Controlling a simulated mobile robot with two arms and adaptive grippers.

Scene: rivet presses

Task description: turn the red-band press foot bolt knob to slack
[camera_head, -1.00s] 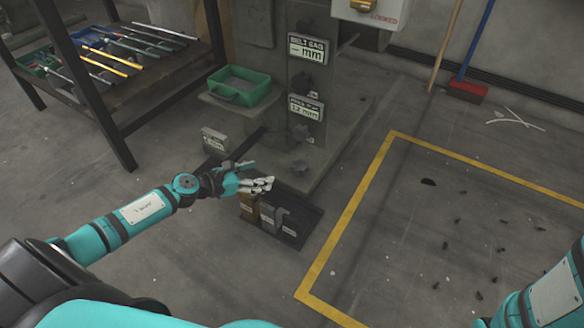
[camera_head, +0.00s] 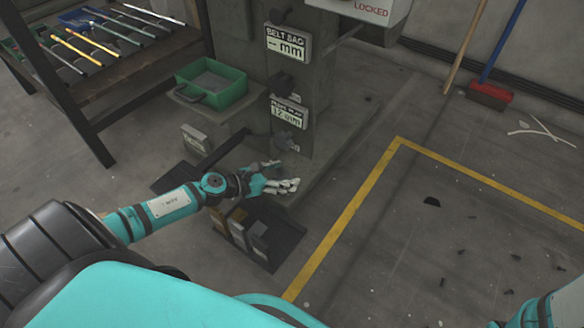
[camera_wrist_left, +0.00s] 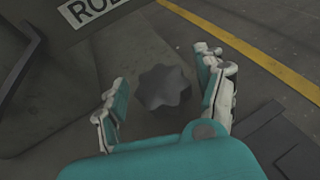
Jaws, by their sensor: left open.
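A dark grey lobed knob (camera_wrist_left: 163,87) stands between the fingers of my left gripper (camera_wrist_left: 165,84) in the left wrist view. The fingers are open on both sides of it, with gaps, not closed on it. In the head view my left gripper (camera_head: 276,177) is low at the foot of the grey press (camera_head: 330,135) and hides this knob. I see no red band. My right gripper is out of frame.
A green tray (camera_head: 214,85) sits on the press's left ledge. A dark mat (camera_head: 278,240) with small blocks lies on the floor below my left gripper. A tool table (camera_head: 110,75) stands at left.

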